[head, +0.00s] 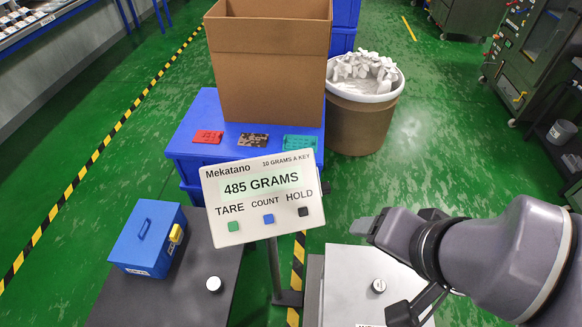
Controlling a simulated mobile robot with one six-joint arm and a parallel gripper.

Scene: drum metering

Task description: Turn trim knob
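Two small round silver knobs show. One knob (379,285) stands on a light metal box (345,270) at the lower middle, and the other knob (213,284) stands on a dark top (190,300) at the lower left. I cannot tell which is the trim knob; a label under the right knob is cut off by the picture's bottom edge. My gripper (382,268) reaches in from the right over the light box. Its fingers look spread apart with nothing between them, near the right knob. Contact with that knob does not show.
A scale display (262,197) reading 485 GRAMS stands on a post left of my gripper. A blue box with a yellow latch (148,240) sits on the dark top. Behind are a blue stand (190,150), a cardboard carton (268,75) and a drum (355,125) of white pieces.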

